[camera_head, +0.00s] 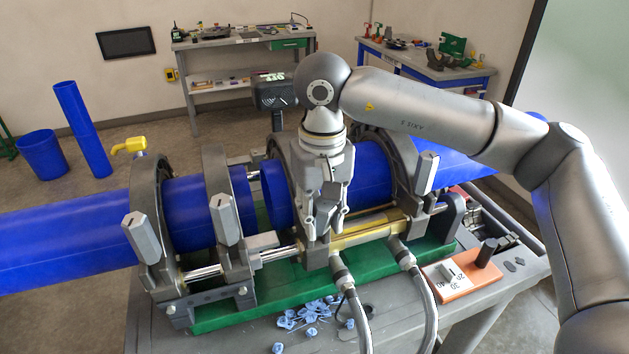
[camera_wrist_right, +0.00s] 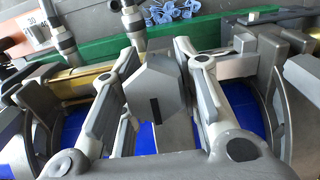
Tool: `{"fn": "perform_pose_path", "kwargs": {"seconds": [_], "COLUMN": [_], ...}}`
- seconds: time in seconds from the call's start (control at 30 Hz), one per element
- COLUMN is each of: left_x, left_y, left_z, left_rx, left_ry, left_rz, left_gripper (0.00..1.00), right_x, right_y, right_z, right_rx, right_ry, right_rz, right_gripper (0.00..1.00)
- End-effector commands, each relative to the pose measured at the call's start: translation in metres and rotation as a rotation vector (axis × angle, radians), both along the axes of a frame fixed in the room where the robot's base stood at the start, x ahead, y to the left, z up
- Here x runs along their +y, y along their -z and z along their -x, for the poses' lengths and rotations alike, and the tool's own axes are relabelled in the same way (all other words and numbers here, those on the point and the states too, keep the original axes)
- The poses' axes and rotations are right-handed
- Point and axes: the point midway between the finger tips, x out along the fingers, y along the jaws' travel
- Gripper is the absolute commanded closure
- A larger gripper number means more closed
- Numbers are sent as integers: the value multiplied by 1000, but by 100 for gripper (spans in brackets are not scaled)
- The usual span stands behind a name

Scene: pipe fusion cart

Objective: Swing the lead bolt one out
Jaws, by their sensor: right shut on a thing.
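My right gripper (camera_head: 324,222) reaches down from above onto the clamp of the fusion cart, in front of the blue pipe. In the right wrist view, a grey hexagonal bolt head (camera_wrist_right: 155,92) with a dark slot sits between its two fingers, and the gripper is shut on it. Three similar grey bolts stand along the clamps: one far left (camera_head: 143,238), one left of the gap (camera_head: 227,218) and one at the right (camera_head: 427,173). I cannot tell which is numbered one. My left gripper is not in view.
Blue pipes (camera_head: 70,238) lie through the clamps, with a gap between their ends. Two grey hoses (camera_head: 421,290) rise at the front. Loose light-blue pieces (camera_head: 305,312) lie on the cart top, and an orange block (camera_head: 450,281) sits at the right.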

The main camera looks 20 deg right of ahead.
Motion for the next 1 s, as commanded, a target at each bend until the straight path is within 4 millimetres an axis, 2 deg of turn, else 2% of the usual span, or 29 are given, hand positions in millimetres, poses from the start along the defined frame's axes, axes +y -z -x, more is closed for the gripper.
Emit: {"fn": "perform_pose_path", "kwargs": {"seconds": [0.47, 0.7, 1.0], "left_x": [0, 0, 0], "left_y": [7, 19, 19], "left_z": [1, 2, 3], "left_rx": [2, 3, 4], "left_ry": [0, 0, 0], "left_rz": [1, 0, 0], "left_gripper": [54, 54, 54], "right_x": [0, -1, -1], "right_y": [5, 13, 12], "right_z": [8, 22, 24], "right_rx": [3, 2, 3], "right_ry": [-1, -2, 0], "right_rz": [0, 0, 1], "right_gripper": [79, 79, 79]}}
